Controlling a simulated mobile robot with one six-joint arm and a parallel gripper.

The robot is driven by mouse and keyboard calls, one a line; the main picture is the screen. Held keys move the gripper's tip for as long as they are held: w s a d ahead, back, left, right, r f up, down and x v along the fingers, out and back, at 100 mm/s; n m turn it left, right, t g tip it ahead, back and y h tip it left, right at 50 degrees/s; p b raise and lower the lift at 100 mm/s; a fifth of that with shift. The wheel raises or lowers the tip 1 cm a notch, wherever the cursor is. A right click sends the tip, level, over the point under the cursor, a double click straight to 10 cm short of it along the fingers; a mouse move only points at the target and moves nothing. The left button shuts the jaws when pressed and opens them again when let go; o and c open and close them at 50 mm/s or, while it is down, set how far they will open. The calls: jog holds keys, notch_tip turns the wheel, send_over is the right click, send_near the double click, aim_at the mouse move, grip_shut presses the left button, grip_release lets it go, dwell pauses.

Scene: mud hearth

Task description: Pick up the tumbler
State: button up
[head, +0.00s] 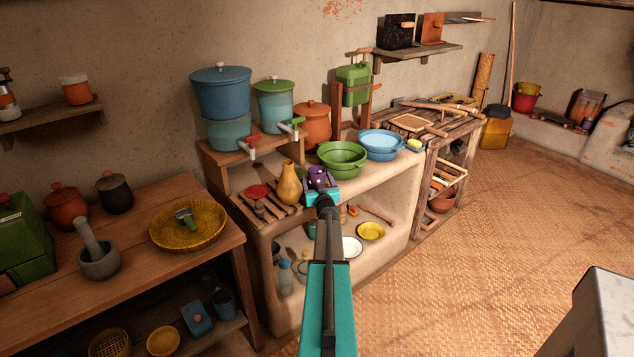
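My arm reaches out from the bottom middle of the head view, and my gripper (320,185) is at its far end, over the front of the mud counter. A small purple thing with pale spots (318,175) shows right at the gripper's tip. It may be the tumbler, but I cannot tell for sure. Whether it is between the fingers or behind them is unclear, as the fingers are too small and partly hidden. A blue cup-like vessel (223,302) stands on the lower shelf of the wooden table at the left.
The mud counter (385,182) holds a yellow gourd vase (289,183), green bowls (342,158) and blue basins (381,144). Plates and bottles sit in the niche below. A wooden table (150,275) with a yellow basket tray (188,224) stands left. The woven floor (480,260) at right is clear.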

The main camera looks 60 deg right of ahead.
aim_at(316, 167)
jog(key=c, duration=1.2)
jog(key=shift+r, duration=0.3)
jog(key=shift+r, duration=1.4)
jog(key=shift+s+a+r, duration=0.1)
jog(key=shift+a, duration=0.05)
jog(key=shift+s+d+r+b+v, duration=0.15)
jog(key=shift+s+d+r+v, duration=0.1)
jog(key=shift+v, duration=2.3)
jog(key=shift+s+d+r+b+v, duration=0.1)
jog(key=shift+s+d+r+v, duration=0.15)
jog(key=shift+v, duration=2.3)
jog(key=shift+s+d+r+b+v, duration=0.15)
jog(key=shift+s+r+v, duration=0.1)
jog(key=shift+v, duration=2.3)
